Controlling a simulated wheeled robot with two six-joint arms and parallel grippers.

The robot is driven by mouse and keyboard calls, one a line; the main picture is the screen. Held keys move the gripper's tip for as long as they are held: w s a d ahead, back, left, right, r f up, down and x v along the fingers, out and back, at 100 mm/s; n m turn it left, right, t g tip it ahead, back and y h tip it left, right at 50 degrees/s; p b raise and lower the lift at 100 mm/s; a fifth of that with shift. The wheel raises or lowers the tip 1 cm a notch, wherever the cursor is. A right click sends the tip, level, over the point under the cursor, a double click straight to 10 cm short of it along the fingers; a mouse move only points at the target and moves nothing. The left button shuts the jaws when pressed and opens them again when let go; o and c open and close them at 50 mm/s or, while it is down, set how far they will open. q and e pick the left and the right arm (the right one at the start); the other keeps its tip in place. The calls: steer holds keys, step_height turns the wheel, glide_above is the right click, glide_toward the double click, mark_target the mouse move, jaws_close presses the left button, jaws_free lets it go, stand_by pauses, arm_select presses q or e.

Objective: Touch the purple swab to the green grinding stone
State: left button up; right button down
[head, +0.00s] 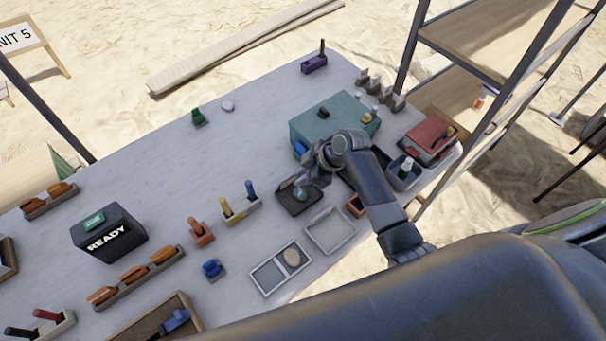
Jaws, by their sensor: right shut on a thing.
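A purple block (314,64) with an upright brown stick stands at the far table edge. A dark green piece (198,117) stands at the far left edge. My left gripper is not in view.
A teal box (318,124) stands just beyond my right gripper. A holder (241,208) with yellow and blue upright pieces stands to the left. A pale empty tray (330,231) and a two-part tray (281,267) lie nearer.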

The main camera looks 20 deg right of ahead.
steer(key=shift+f+b, duration=0.4)
steer(key=shift+f, duration=0.25)
stand_by(1.0)
steer(key=shift+p, duration=0.3)
stand_by(1.1)
steer(key=shift+r+p, duration=3.8)
steer(key=shift+r, duration=0.2)
